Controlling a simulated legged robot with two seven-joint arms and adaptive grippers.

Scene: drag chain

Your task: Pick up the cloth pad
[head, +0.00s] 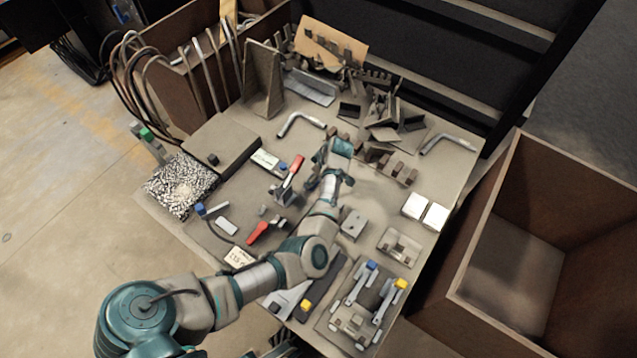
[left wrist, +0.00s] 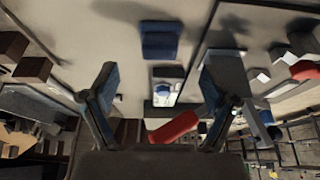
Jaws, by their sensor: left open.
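No item stands out clearly as the cloth pad. A black-and-white speckled square pad (head: 180,185) lies at the left edge of the table, and two small white square pads, one left (head: 415,205) and one right (head: 435,216), lie near its right edge. I cannot tell which of them is cloth. My left gripper (head: 314,182) is over the middle of the table, right of the red-handled clamp and apart from all these pads. In the left wrist view its two fingers (left wrist: 158,88) are spread and nothing is held between them. My right gripper does not show.
A red-handled clamp (head: 294,170) stands close to my left gripper. A second red handle (head: 258,232) lies nearer the front. Brackets and a brown card (head: 330,42) crowd the back. A large open brown box (head: 480,240) stands right of the table (head: 455,150).

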